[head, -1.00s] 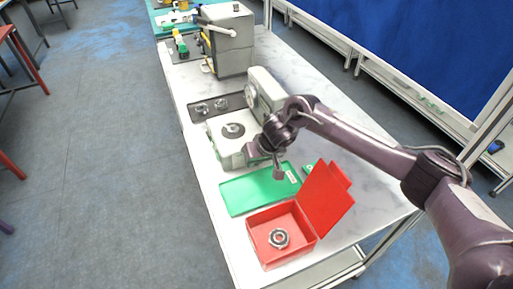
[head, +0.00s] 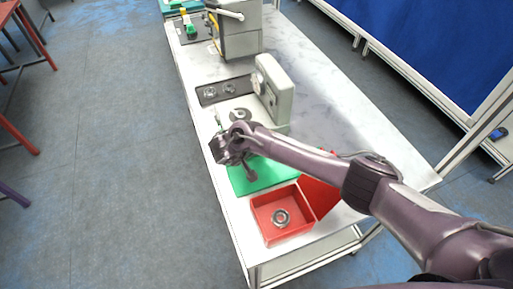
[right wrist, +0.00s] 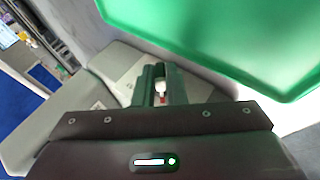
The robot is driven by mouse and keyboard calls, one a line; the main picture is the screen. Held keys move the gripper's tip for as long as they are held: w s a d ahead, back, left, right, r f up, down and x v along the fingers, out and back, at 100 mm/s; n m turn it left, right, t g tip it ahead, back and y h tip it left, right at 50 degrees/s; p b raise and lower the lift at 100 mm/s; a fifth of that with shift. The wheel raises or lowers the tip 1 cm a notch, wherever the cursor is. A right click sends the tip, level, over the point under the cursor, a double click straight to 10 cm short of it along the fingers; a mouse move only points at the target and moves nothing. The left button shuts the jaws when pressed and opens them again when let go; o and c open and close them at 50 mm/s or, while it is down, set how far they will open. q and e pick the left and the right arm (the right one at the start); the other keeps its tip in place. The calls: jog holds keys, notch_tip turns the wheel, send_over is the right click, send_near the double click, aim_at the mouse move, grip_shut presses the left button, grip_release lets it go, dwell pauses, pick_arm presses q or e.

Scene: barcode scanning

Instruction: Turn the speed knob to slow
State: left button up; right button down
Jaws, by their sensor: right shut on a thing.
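A grey-green machine (head: 274,90) with an upright head and a flat base stands on the bench, with a dark round plate (head: 240,115) on its base. My right gripper (right wrist: 160,88) is at the near left side of the machine's base; its arm crosses the head view from the right and hides part of the base. In the right wrist view its fingers are shut on a small pale piece (right wrist: 159,86), apparently the speed knob, with a bit of red beside it. The knob's markings and setting cannot be read. My left gripper is not in view.
A green tray (head: 240,186) lies just in front of the machine, partly under my right arm. An open red box (head: 262,230) holds a metal ring (head: 281,217). A dark tray (head: 212,99) with small round parts lies behind the base.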

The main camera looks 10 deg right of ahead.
jog(key=shift+a+f+h+b, duration=0.1)
jog(key=shift+f+h+b, duration=0.05)
jog(key=shift+h+b, duration=0.3)
jog(key=shift+h, duration=0.25)
jog(key=c, duration=1.8)
grip_release()
jog(key=shift+o, duration=0.2)
jog(key=b+v, duration=0.1)
jog(key=v, duration=0.5)
jog(key=shift+s+a, duration=0.2)
jog(key=shift+a, duration=0.1)
jog(key=shift+s+a+r, duration=0.25)
jog(key=shift+r, duration=0.35)
